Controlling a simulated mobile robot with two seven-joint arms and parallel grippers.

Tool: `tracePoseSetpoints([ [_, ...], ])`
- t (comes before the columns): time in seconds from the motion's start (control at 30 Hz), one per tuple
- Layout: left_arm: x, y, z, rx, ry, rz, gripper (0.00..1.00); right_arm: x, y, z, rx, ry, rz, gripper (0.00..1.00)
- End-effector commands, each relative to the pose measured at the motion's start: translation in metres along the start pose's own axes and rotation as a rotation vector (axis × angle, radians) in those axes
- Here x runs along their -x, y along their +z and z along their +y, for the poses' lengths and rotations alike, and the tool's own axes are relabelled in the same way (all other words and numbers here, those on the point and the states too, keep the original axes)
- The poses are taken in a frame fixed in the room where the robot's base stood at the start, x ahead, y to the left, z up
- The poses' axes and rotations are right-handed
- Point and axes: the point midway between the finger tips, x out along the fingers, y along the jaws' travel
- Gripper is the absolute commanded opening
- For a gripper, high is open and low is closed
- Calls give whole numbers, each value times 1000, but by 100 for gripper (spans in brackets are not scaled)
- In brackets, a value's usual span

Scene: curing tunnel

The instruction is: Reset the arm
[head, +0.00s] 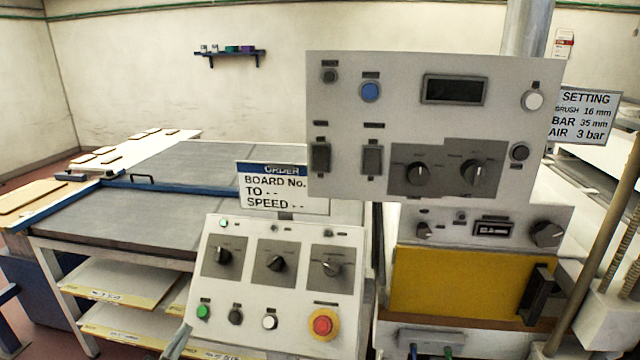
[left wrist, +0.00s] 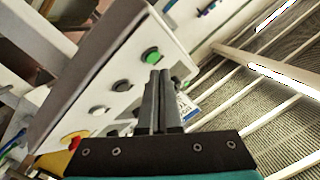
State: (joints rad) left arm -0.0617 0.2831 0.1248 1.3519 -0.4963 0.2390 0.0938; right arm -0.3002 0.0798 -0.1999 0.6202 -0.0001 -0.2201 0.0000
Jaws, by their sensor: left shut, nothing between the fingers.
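My left gripper (head: 184,330) shows only as a thin grey tip at the bottom edge of the head view, just left of the lower control panel (head: 212,288). In the left wrist view, the two dark fingers of my left gripper (left wrist: 161,74) lie side by side, shut and empty. They point toward the panel's side with the green button (left wrist: 151,55), and I cannot tell how wide the gap to the panel is. The rest of my left arm is hidden below the head view. My right gripper is in neither view.
The lower panel carries knobs, a green button (head: 203,312) and a red stop button (head: 322,323). A larger upright panel (head: 330,130) stands behind it at right. A grey-topped table (head: 140,218) with shelves of boards (head: 120,283) is at left. An order sign (head: 283,188) stands between.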

Motion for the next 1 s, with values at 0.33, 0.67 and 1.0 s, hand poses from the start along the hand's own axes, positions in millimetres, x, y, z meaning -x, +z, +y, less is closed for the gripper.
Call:
tracePoseSetpoints([
  [0.33, 93, 172, 182, 205, 222, -452, 0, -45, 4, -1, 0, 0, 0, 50],
  [0.67, 260, 284, 336, 327, 447, -913, 0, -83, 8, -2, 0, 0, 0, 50],
  [1.0, 410, 322, 416, 370, 610, -1249, 0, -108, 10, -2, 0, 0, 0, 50],
])
